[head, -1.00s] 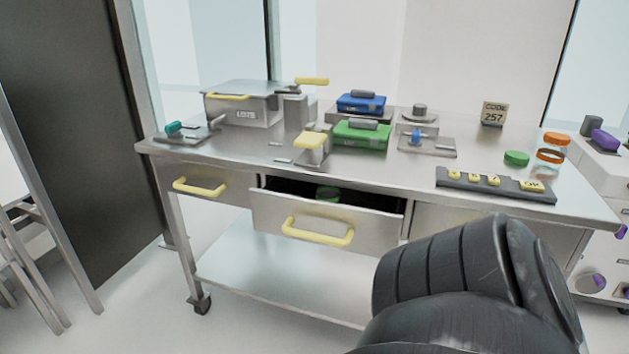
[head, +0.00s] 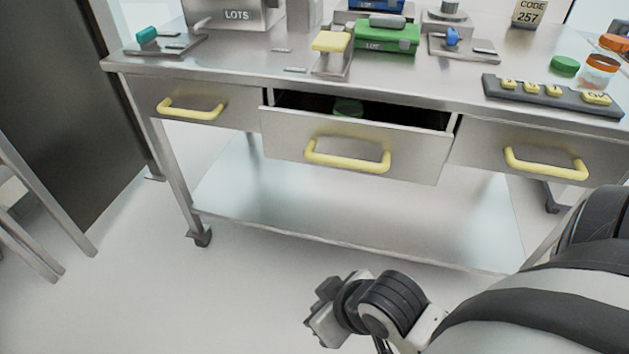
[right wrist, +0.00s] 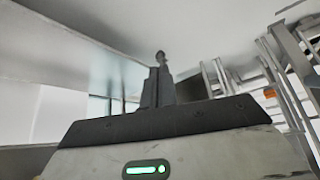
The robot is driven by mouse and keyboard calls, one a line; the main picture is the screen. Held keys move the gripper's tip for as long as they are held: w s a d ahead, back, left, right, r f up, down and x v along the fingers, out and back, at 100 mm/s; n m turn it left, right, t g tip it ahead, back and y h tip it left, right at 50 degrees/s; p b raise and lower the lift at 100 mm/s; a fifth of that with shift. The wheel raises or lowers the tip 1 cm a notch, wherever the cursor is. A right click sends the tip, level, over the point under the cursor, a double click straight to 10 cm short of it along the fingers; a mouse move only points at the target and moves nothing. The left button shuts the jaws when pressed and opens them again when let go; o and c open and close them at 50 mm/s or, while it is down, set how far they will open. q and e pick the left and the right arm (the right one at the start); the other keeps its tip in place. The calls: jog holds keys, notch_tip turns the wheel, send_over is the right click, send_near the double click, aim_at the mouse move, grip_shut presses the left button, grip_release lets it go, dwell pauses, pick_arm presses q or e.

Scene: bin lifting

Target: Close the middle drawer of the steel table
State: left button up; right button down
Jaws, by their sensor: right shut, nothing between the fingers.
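The steel table (head: 230,62) stands ahead in the head view. Its middle drawer (head: 275,137) is pulled out part way, with a yellow handle (head: 346,160) on its front. A green round object (head: 348,107) lies inside the drawer, partly hidden by its front. My right gripper (head: 318,318) is low in front of the table, below the middle drawer and apart from it. Its fingers show shut and empty in the right wrist view (right wrist: 159,72). My left gripper is out of view.
The left drawer (head: 225,110) and right drawer (head: 480,140) are shut. A lower shelf (head: 350,215) spans the table legs. The tabletop holds a green case (head: 388,38) and a button strip (head: 550,97). Floor in front is clear; a metal frame (head: 45,200) stands left.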

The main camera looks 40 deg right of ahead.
jog(key=w+d+r+n+t+h+b, duration=0.1)
jog(key=w+d+r+n+t+h, duration=0.15)
jog(key=d+h, duration=0.75)
jog(key=w+a+r+n+t+y, duration=0.35)
jog(key=a+r+n+t, duration=0.2)
jog(key=n+t, duration=0.55)
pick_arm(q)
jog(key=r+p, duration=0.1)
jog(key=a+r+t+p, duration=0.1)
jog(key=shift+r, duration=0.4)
pick_arm(e)
jog(key=d+x, duration=0.2)
jog(key=x, duration=1.1)
jog(key=shift+d+n, duration=0.35)
jog(key=shift+d, duration=0.05)
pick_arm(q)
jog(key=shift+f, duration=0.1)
pick_arm(e)
jog(key=shift+g, duration=0.25)
